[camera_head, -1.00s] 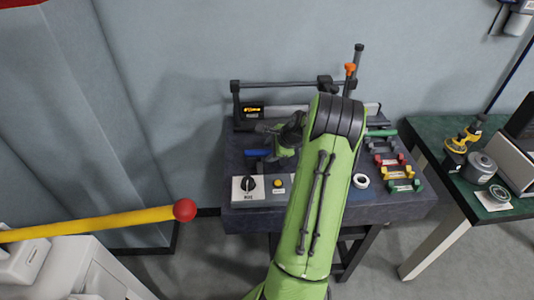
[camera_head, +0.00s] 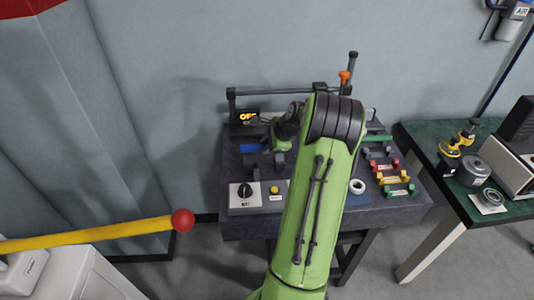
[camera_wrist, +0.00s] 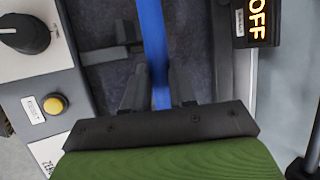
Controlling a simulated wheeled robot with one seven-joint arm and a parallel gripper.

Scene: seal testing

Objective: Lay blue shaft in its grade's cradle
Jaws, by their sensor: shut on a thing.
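The blue shaft (camera_wrist: 152,40) runs between my gripper's fingers (camera_wrist: 158,88) in the wrist view, and they are shut on it. In the head view its left part (camera_head: 254,148) shows above the dark bench, left of my green wrist; the rest is hidden by my arm. Two dark upright supports (camera_head: 278,160) stand just in front of my wrist. Small cradles stand in a row at the right of the bench: a red one (camera_head: 386,164), a yellow one (camera_head: 392,177) and a green one (camera_head: 398,190). Their labels are too small to read.
A display reading OFF (camera_head: 248,117) stands at the back left under a dark rail (camera_head: 275,89). A black knob (camera_head: 244,190) and a yellow button (camera_head: 275,190) are at the front left. A white ring (camera_head: 357,186) lies right of my arm. A green-topped table (camera_head: 425,135) stands at the right.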

